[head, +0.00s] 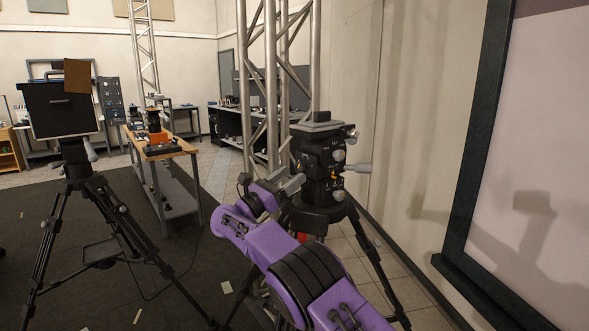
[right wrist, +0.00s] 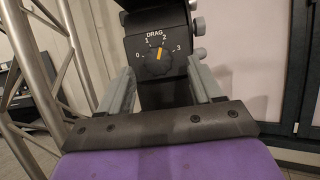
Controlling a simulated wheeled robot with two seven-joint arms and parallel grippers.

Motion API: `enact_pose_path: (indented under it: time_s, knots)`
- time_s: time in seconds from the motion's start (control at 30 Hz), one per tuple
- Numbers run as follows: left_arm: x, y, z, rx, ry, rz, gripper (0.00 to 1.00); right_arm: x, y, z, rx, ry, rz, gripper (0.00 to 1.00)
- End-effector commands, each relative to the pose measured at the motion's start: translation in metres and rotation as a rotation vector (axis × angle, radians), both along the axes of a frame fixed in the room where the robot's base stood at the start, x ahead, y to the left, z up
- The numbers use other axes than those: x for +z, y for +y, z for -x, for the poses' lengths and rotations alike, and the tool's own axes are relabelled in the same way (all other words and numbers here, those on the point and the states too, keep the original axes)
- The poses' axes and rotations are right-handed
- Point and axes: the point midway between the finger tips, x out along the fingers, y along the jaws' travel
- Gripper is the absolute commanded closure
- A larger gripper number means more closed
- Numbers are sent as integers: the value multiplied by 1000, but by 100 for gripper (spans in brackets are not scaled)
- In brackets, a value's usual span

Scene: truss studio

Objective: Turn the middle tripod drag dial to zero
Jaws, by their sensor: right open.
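The tripod head (head: 318,160) is black, with a flat plate on top and pale knobs on its right side. Its drag dial (right wrist: 155,64) shows in the right wrist view as a round black knob on a face marked DRAG, 0 to 3. The dial's orange pointer is tilted right of upright, close to the 2. My right gripper (right wrist: 161,76) is open, its two grey fingers spread left and right of the dial and apart from it. In the head view my right gripper (head: 294,184) is at the tripod head's left side. My left gripper is out of view.
A metal truss (head: 272,80) rises just behind and left of the tripod head. Another tripod (head: 75,180) carries a black box at the left. A workbench (head: 180,151) stands between them. A dark-framed panel (head: 478,130) is at the right.

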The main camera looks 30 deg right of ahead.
Motion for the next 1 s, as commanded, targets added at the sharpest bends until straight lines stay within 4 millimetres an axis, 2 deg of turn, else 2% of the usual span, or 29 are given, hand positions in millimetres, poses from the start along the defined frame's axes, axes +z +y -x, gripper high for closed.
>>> enact_pose_path:
  time_s: [0.03,0.17,0.43,0.47,0.6,0.63,1.0]
  knots:
    - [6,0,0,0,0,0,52,6,-8,-1,-2,2,-1,35]
    - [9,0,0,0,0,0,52,9,-20,-2,1,1,0,35]
    - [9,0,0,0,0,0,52,8,-23,-2,1,2,0,35]
    - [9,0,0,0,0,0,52,9,-23,-2,1,2,0,38]
    - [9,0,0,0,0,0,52,9,-23,-2,1,2,0,84]
    - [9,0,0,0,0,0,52,8,-23,-2,1,2,0,91]
    - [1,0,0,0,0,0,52,7,-23,-1,0,49,3,91]
